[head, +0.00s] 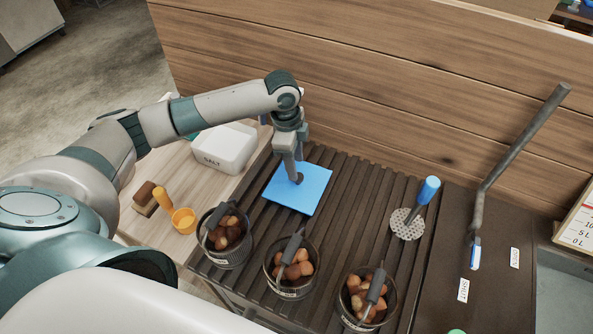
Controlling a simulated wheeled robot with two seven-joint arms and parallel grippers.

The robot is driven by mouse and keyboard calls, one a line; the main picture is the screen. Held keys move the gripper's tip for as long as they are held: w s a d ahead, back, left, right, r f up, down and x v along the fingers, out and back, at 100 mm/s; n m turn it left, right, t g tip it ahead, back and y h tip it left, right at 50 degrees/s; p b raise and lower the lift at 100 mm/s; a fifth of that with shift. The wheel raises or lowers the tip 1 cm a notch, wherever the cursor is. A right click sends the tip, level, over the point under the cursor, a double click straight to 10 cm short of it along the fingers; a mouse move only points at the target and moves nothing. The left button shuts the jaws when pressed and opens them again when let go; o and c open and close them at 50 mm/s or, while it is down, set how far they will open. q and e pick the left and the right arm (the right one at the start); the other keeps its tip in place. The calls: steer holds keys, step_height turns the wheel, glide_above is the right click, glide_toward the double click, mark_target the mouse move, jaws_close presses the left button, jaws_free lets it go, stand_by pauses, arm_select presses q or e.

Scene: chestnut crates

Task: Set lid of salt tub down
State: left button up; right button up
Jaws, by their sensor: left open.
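The white salt tub (224,146), labelled SALT, stands on the pale wooden surface at the left. A flat blue square (312,200), which looks like its lid, lies on the dark slatted rack to the right of the tub. A small dark knob shows near its middle. My left gripper (296,178) points down over the blue square with its fingertips at the knob. It is open; whether the fingers touch the knob is hard to tell. The tub's top looks plain white. My right gripper is out of view.
Three dark baskets of chestnuts with grey handles (228,240) (288,266) (366,296) stand along the rack's front. A blue-handled skimmer (407,222) lies to the right. A grey lever (490,180) rises farther right. An orange scoop (183,220) and brush (148,197) lie at left.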

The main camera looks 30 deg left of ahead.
arm_select(q)
step_height(320, 180, up, 8)
steer(key=b, duration=0.2)
steer(key=shift+a, duration=0.45)
steer(key=shift+s+f, duration=0.1)
steer(key=shift+s, duration=0.15)
